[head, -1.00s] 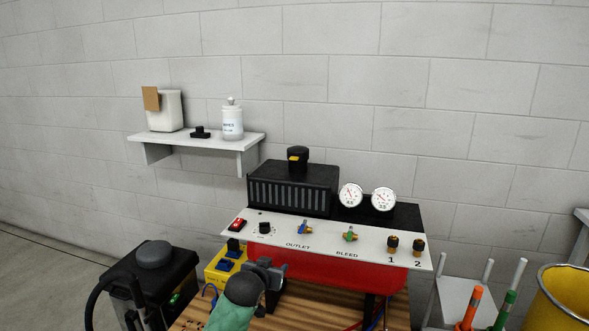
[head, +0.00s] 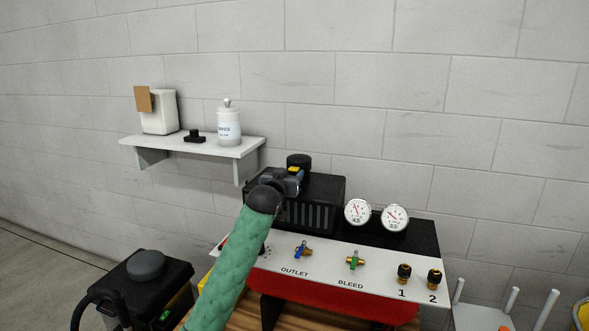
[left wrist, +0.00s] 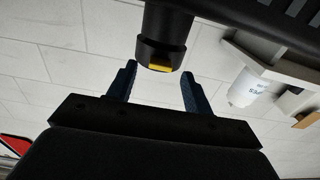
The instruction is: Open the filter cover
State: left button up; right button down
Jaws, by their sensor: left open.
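The filter cover, a round black cap (head: 298,159) with a yellow mark, stands on top of the black slatted housing (head: 325,188). My left gripper (head: 287,178) is in front of the cap and overlaps its lower part in the head view. In the left wrist view the two blue fingers of the gripper (left wrist: 159,72) are apart. The cap (left wrist: 163,25) shows beyond them, with its yellow mark (left wrist: 160,67) in line with the gap. I cannot tell whether the fingers touch it. My right gripper is not in view.
Below the housing is a white panel (head: 325,273) with gauges (head: 358,212), valves and knobs. A wall shelf (head: 190,147) on the left holds a bottle (head: 228,124), a white container and a small black part. The wall area above the housing is clear.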

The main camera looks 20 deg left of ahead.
aim_at(293, 170)
pick_arm(q)
jog(key=w, duration=0.2)
jog(key=shift+w, duration=0.35)
jog(key=shift+w+d, duration=0.1)
jog(key=shift+w, duration=0.75)
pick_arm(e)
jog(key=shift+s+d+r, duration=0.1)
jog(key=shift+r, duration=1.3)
pick_arm(q)
jog(key=shift+p, duration=0.3)
grip_shut()
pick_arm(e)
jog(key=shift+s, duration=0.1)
